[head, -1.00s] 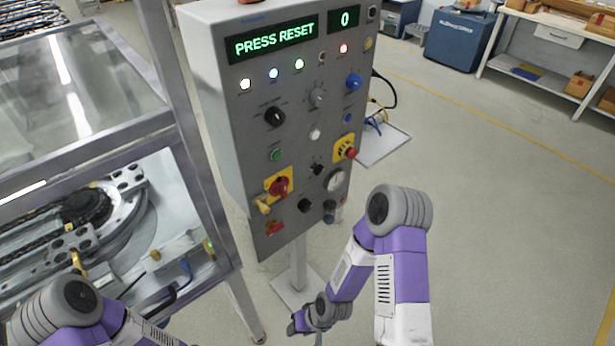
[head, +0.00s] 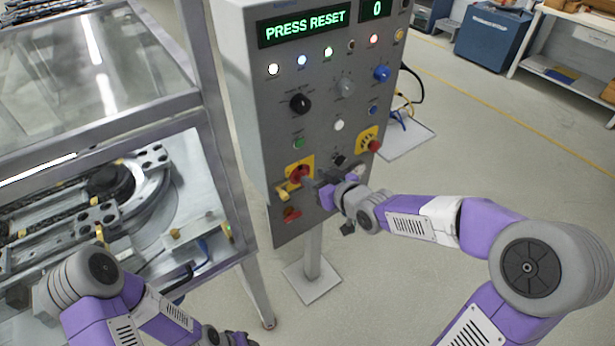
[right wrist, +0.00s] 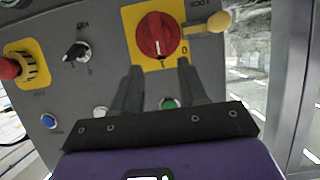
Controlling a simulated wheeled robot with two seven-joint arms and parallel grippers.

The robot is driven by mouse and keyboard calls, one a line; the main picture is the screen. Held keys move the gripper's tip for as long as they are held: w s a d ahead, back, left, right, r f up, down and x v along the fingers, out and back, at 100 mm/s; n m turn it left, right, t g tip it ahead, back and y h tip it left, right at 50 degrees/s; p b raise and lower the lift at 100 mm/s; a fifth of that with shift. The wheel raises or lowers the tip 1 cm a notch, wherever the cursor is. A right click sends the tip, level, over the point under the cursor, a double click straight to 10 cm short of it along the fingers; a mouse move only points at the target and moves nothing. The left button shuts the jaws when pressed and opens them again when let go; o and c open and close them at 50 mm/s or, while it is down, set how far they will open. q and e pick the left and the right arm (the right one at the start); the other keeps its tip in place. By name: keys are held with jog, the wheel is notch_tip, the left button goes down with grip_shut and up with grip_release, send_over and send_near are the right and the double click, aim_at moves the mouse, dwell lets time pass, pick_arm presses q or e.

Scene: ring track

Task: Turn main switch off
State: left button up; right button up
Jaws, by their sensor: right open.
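The main switch is a red rotary knob (head: 300,173) on a yellow plate, low on the left of the grey control panel. It shows large in the right wrist view (right wrist: 158,36), where its white mark points toward the 1, with the 0 beside it. A yellow padlock-like piece (right wrist: 207,26) hangs at the plate's edge. My right gripper (head: 318,183) is in front of the panel by the knob. Its two fingers (right wrist: 160,70) are apart and empty, their tips near the plate's edge. My left gripper (head: 240,339) barely shows at the bottom edge; its fingers cannot be made out.
The panel's display (head: 302,27) reads PRESS RESET. A red emergency button (head: 374,146) on yellow sits right of the switch, with several knobs and lamps above. A metal-framed machine enclosure (head: 222,200) stands close on the left.

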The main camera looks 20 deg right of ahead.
aim_at(305, 172)
jog(key=b+x, duration=0.1)
jog(key=x, duration=0.4)
jog(key=shift+s, duration=0.1)
jog(key=shift+c, duration=0.3)
